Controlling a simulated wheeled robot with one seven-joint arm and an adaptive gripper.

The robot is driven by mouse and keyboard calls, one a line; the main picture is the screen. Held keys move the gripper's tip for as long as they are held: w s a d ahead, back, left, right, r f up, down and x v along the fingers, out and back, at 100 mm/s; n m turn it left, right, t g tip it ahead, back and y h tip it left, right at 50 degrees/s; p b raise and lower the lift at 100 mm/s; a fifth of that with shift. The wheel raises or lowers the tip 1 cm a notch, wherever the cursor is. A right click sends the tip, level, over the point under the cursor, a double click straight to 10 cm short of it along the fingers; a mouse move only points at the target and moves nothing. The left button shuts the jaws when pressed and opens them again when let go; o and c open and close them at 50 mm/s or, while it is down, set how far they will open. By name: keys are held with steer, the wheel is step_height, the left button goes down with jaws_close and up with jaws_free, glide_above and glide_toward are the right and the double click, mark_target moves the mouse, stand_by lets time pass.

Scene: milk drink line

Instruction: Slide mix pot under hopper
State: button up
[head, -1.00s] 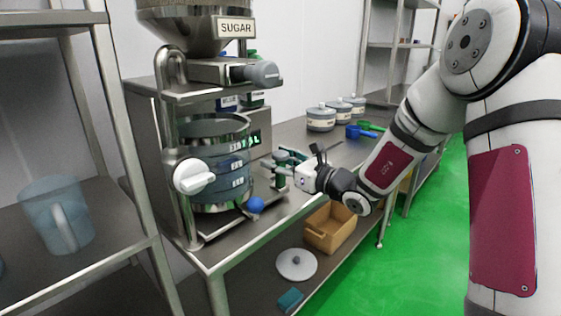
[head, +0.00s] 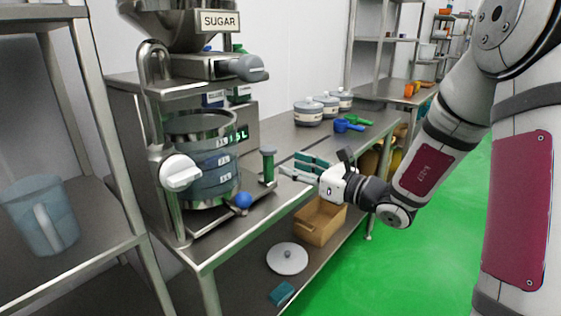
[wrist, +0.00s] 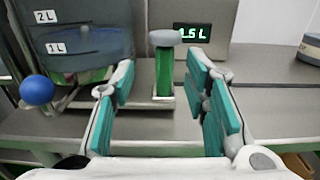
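The mix pot (head: 206,160), a clear bluish cylinder with litre marks, stands upright on a metal base below the SUGAR hopper (head: 172,28). A green post with a grey cap (head: 268,167) stands right of the pot on the same base. My gripper (head: 292,167) is open and empty, just right of the post and apart from it. In the wrist view the post (wrist: 164,72) stands beyond and between my two teal-padded fingers (wrist: 165,88), not gripped.
A blue ball knob (head: 243,200) is at the base's front, and a white knob (head: 180,172) is on the left pillar. The display (head: 242,134) reads about 1.5 L. Lidded pots (head: 308,112) and scoops (head: 348,125) stand farther back. The bench between is clear.

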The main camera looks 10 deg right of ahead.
steer(key=shift+v, duration=1.05)
steer(key=s+a+r+n+g+y, duration=0.35)
steer(key=s+a+n+g, duration=0.65)
steer(key=s+a+n, duration=0.5)
steer(key=s+d+f+n+g+h, duration=0.25)
steer(key=s+n+h, duration=0.2)
steer(key=s, duration=0.55)
steer(key=s+d+f+n+g+h, duration=0.1)
steer(key=s+n+g+h, duration=0.3)
steer(key=s, duration=0.5)
steer(key=s+d+n+t+h, duration=0.3)
steer(key=s+d+n+h, duration=0.25)
steer(key=d, duration=0.55)
step_height(320, 180, up, 19)
steer(key=t+p, duration=0.3)
steer(key=p, duration=1.4)
steer(key=shift+w+a, duration=0.2)
steer(key=shift+w, duration=0.1)
